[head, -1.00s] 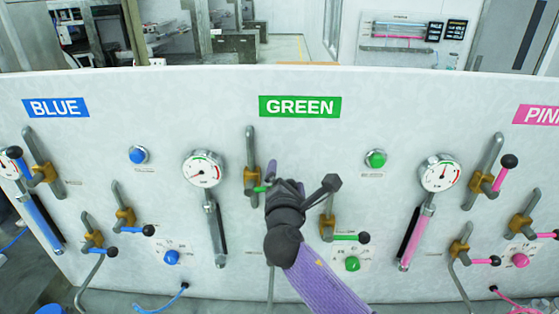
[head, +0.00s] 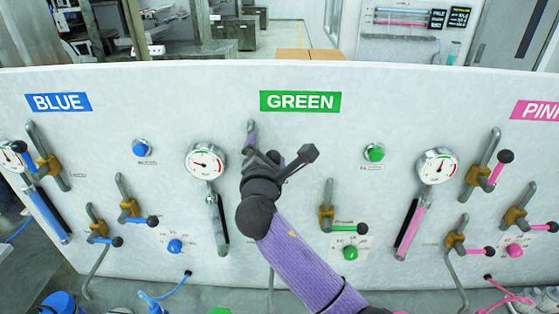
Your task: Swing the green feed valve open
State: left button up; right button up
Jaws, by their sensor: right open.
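The green section of the panel is under the GREEN sign (head: 300,101). The pipe (head: 251,128) of its upper left valve shows only at the top. That valve's body and handle are hidden behind my right gripper (head: 266,158). My right gripper is open in front of this pipe, pointing up at the panel; I cannot tell whether it touches the handle. A second green-handled valve (head: 345,227) sits lower right, its handle pointing right. My left gripper is out of view.
A round gauge (head: 205,161) with a tube below is left of my right gripper. A green button (head: 375,153) is to the right, another green knob (head: 350,253) lower down. Blue valves (head: 130,209) and pink valves (head: 485,177) flank the green section.

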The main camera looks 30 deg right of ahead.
aim_at(245, 133)
jog(key=shift+w+a+r, duration=0.25)
jog(key=shift+w+a, duration=0.1)
jog(key=shift+a, duration=0.2)
jog(key=shift+w+a+r, duration=0.25)
jog(key=shift+w+a, duration=0.05)
jog(key=shift+a, duration=0.2)
jog(key=shift+w+a+b, duration=0.2)
jog(key=shift+w+a, duration=0.1)
jog(key=shift+a, duration=0.2)
jog(key=shift+w+a+b, duration=0.15)
jog(key=shift+w+a, duration=0.15)
jog(key=shift+a, duration=0.2)
jog(key=shift+r, duration=0.1)
jog(key=shift+s+d+f, duration=0.25)
jog(key=shift+d+f, duration=0.1)
jog(key=shift+f, duration=0.2)
jog(key=v, duration=0.9)
jog(key=shift+p, duration=0.35)
